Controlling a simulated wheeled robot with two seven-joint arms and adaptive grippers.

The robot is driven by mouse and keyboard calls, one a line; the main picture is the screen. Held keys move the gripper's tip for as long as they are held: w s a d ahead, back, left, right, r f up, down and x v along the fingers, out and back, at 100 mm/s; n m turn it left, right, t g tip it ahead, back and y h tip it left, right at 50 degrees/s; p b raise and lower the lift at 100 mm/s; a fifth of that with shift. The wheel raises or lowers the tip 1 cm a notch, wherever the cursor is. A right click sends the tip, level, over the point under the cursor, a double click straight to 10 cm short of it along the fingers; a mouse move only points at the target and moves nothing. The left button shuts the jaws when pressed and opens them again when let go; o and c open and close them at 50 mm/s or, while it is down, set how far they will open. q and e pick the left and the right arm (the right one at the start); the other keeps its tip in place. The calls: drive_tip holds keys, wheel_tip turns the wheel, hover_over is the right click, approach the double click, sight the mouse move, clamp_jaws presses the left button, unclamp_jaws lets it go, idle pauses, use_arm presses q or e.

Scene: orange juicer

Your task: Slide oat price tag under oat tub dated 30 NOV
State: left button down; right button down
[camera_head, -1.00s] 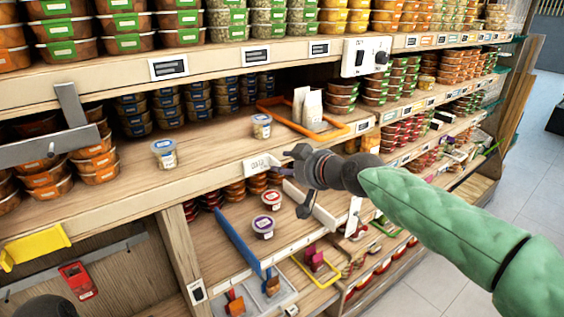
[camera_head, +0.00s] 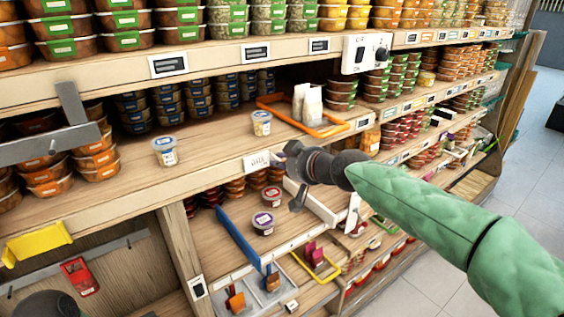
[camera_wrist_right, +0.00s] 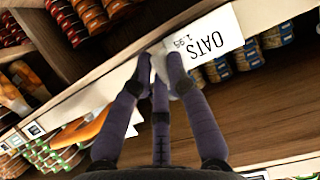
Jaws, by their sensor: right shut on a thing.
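Two pale tubs with blue-and-white lids stand apart on the shelf: one at the left (camera_head: 165,152) near the front edge, one further back (camera_head: 261,123). Their dates are too small to read.
An orange-edged tray (camera_head: 325,132) with white packets stands right of the back tub. Stacked blue-lidded tubs (camera_head: 170,107) fill the shelf's rear. The shelf between the two pale tubs is clear. A metal bracket (camera_head: 75,110) juts in at left.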

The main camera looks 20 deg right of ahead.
drive_tip(key=w+d+b, duration=0.2)
drive_tip(key=d+b, duration=0.5)
drive_tip(key=shift+w, duration=0.25)
drive_tip(key=c, duration=1.2)
unclamp_jaws()
drive_tip(key=shift+a, duration=0.1)
drive_tip(key=v, duration=1.2)
